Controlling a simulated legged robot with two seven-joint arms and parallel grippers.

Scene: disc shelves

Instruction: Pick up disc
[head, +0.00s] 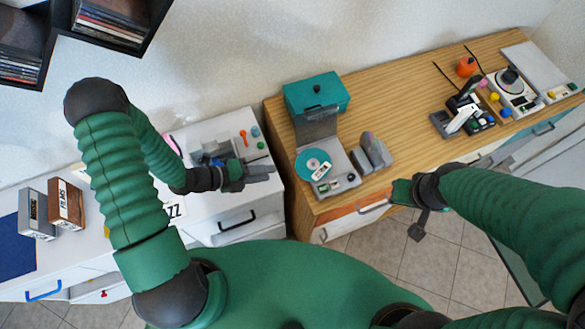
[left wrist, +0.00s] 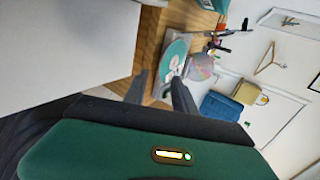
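A teal disc (head: 313,164) with a pale centre label lies in the open grey disc player (head: 345,184) on the wooden cabinet. The player's lid stands raised behind it. The disc also shows in the left wrist view (left wrist: 174,58), beyond the fingertips. My left gripper (head: 272,170) is left of the player, over the white cabinet's right edge, apart from the disc. In the left wrist view its two fingers (left wrist: 158,80) are spread with nothing between them. My right gripper (head: 417,215) hangs by the wooden cabinet's front edge; its finger opening is unclear.
A teal box (head: 317,94) stands behind the player, and a grey upright holder (head: 371,153) stands right of it. A black device (head: 463,115), a turntable (head: 510,88) and an orange object (head: 466,66) are farther right. The wooden top (head: 400,100) between is clear.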

